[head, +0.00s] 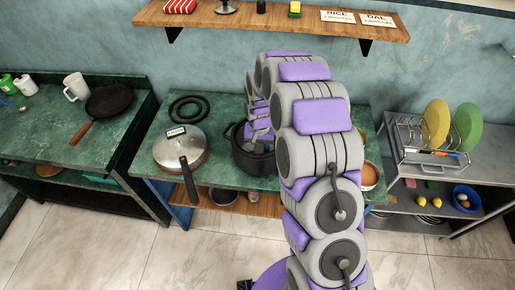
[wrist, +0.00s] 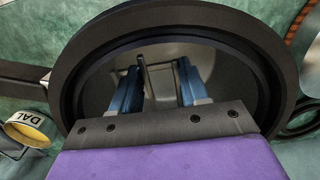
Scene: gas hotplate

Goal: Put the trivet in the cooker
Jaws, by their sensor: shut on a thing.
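The cooker (head: 240,148) is a black open pot on the green counter, partly hidden by my arm in the head view. In the wrist view its wide dark rim (wrist: 75,65) surrounds a grey interior. My gripper (wrist: 160,78) reaches over the opening, its two blue-grey fingers pointing down into the pot. A thin metal wire piece, the trivet (wrist: 147,72), shows between the fingertips, and the gripper is shut on it. Most of the trivet is hidden, and I cannot tell whether it touches the pot's bottom.
The cooker's silver lid (head: 178,147) with a black handle lies left of the pot. A black ring (head: 188,107) lies behind the lid. A bowl (head: 370,175) stands right of my arm. A yellow-rimmed DAL container (wrist: 28,125) shows in the wrist view. A shelf (head: 270,22) hangs above.

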